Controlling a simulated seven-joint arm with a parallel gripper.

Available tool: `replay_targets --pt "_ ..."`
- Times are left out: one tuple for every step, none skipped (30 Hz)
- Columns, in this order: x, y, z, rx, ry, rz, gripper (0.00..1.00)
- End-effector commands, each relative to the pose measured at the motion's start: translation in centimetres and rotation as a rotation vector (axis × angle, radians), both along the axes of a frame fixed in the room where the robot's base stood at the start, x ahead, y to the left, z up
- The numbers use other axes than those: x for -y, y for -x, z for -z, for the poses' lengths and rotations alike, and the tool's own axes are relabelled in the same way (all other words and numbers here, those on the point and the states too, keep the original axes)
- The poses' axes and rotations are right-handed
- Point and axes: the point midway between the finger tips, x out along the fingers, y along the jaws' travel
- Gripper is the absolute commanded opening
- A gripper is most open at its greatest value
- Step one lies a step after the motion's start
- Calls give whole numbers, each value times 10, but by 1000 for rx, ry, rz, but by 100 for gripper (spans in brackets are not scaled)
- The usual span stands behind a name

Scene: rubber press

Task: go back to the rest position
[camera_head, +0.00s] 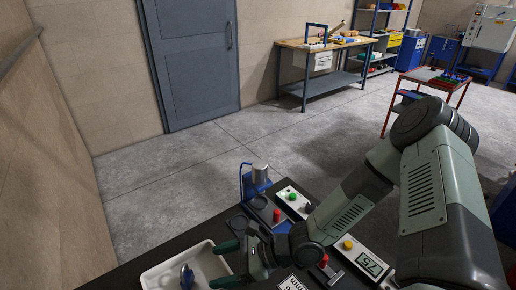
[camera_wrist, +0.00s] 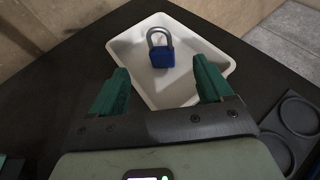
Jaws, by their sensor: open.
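My gripper (camera_head: 229,262) is open and empty, with its green fingers apart. In the wrist view the gripper (camera_wrist: 160,88) points over the near edge of a white tray (camera_wrist: 128,50). A blue padlock (camera_wrist: 162,56) with a grey shackle lies in the tray, beyond the fingertips and apart from them. In the head view the padlock (camera_head: 187,276) shows in the tray (camera_head: 160,274) at the bottom left, left of the gripper.
A blue press (camera_head: 246,184) with a metal cylinder stands on the black table behind my gripper. A box with a green button (camera_head: 293,196) and a box with a yellow button (camera_head: 348,245) stand nearby. A black plate with round recesses (camera_wrist: 296,112) lies right of the tray.

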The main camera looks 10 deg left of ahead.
Motion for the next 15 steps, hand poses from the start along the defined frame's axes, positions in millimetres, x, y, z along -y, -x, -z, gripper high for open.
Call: replay_targets --pt "1 -2 0 10 7 -1 79" --pt "3 -4 0 23 18 -2 79" --pt "6 -8 1 54 42 -6 79" --pt "10 -12 1 84 66 -10 79" --pt "15 -18 2 123 97 -15 79" --pt "23 -28 2 187 146 -25 79" --pt "31 -36 1 239 190 -36 79" --pt "39 -44 0 298 239 -49 79" --pt "52 -57 -3 380 309 -70 79" --pt "62 -66 -7 440 365 -88 79" --pt "73 -76 -12 500 423 -107 79" --pt "88 -88 -20 577 499 -137 79" --pt "99 -96 -27 630 557 -159 79" --pt "110 -104 -35 680 613 -182 79" --pt "124 -113 -47 743 686 -217 79"
